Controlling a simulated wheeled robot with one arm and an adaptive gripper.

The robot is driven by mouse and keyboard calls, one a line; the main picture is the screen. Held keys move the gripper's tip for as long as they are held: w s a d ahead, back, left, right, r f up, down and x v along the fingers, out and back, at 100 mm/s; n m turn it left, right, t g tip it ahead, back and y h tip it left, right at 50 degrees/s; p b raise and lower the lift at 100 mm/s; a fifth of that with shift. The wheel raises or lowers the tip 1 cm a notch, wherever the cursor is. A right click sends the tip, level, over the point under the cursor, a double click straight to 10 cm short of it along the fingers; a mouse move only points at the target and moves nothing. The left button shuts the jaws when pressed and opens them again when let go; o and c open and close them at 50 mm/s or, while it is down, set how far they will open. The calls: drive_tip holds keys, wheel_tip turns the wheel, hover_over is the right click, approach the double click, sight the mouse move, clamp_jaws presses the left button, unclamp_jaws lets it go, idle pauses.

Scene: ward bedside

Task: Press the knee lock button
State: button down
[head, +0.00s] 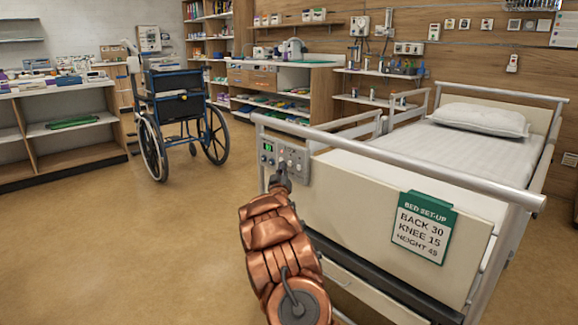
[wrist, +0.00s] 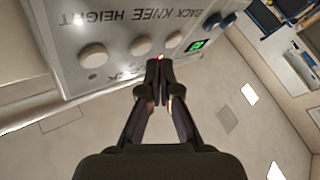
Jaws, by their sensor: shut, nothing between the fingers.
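The bed's control panel (head: 285,157) is on the left end of the footboard. In the wrist view the panel (wrist: 130,40) appears upside down, with labels BACK, KNEE and HEIGHT. A small red light shows right at the tips. The knee lock button is not distinct; my fingers hide that spot. I cannot tell whether the tips touch the panel.
A green display (wrist: 197,46) glows beside the knobs. A BED SET-UP card (head: 425,228) on the footboard reads BACK 30, KNEE 15, HEIGHT 45. The bed rail (head: 400,160) runs above the panel. A wheelchair (head: 180,110) stands at the left; the floor before it is clear.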

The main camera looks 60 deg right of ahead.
drive_tip(key=shift+s+d+p, duration=0.25)
drive_tip(key=shift+d+p, duration=0.15)
drive_tip(key=shift+d, duration=0.4)
idle(1.2)
idle(0.3)
drive_tip(key=shift+w+a, duration=0.2)
drive_tip(key=shift+a, duration=0.6)
drive_tip(key=shift+w+a+p, duration=0.15)
drive_tip(key=shift+w+a, duration=0.1)
drive_tip(key=shift+a, duration=0.55)
drive_tip(key=shift+w+a+p, duration=0.2)
drive_tip(key=shift+a, duration=0.6)
drive_tip(key=shift+w+a+p, duration=0.15)
drive_tip(key=shift+w+a, duration=0.1)
drive_tip(key=shift+a, duration=0.55)
drive_tip(key=w+a+r+p, duration=0.1)
drive_tip(key=w+a+r, duration=0.1)
drive_tip(key=a, duration=0.5)
drive_tip(key=shift+a, duration=0.35)
drive_tip(key=shift+w+r+p, duration=0.1)
drive_tip(key=shift+p, duration=0.25)
